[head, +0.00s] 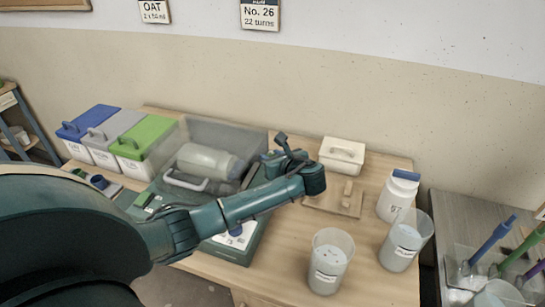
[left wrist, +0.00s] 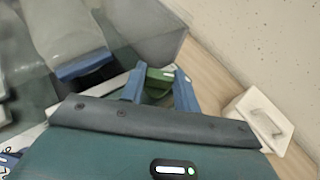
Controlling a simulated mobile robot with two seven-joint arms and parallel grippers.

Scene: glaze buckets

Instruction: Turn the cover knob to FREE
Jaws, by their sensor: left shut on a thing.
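The machine (head: 232,247) is a dark green base with a clear grey cover (head: 225,133) over a pale jar (head: 208,160) lying on its side. My left arm crosses in front of it. My left gripper (head: 272,165) is at the right end of the cover. In the left wrist view, its blue fingers (left wrist: 160,88) are shut on a green knob (left wrist: 158,76) with a white mark on top. I cannot read any label beside the knob. The knob is hidden by the gripper in the head view. My right gripper is not in view.
A white lidded box (head: 342,155), a wooden board (head: 325,202), a white jar (head: 397,196) and two clear buckets (head: 329,262) (head: 405,243) stand right of the machine. Blue, grey and green lidded bins (head: 143,138) stand at left. A side table with coloured-handled tools (head: 490,242) is at far right.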

